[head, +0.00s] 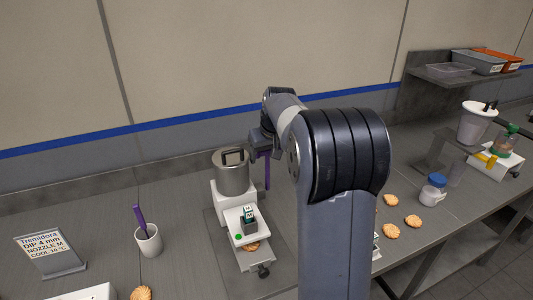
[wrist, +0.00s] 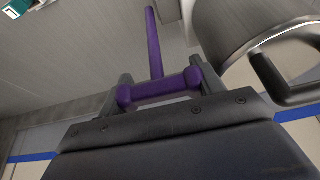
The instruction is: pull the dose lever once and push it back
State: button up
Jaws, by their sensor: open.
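The dose lever is a purple rod with a crossbar handle; in the wrist view the crossbar (wrist: 160,91) lies across my gripper (wrist: 166,82), between or just before its two spread fingers. My gripper is open, and I cannot tell whether a finger touches the handle. In the head view the lever (head: 267,172) hangs upright beside the dosing machine's steel hopper (head: 233,178), just below my gripper (head: 262,142). The machine's white body (head: 222,203) stands on the bench with a green light on its front. My arm hides part of the area right of the machine.
A white cup (head: 148,243) with a purple-handled tool and a sign (head: 50,254) stand to the left. Biscuits (head: 391,231), a blue-lidded jar (head: 433,189) and a second machine (head: 494,163) are at the right. The hopper's dark handle (wrist: 285,88) is close to my gripper's right side.

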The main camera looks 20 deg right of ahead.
jog(key=c, duration=1.1)
jog(key=shift+s, duration=0.1)
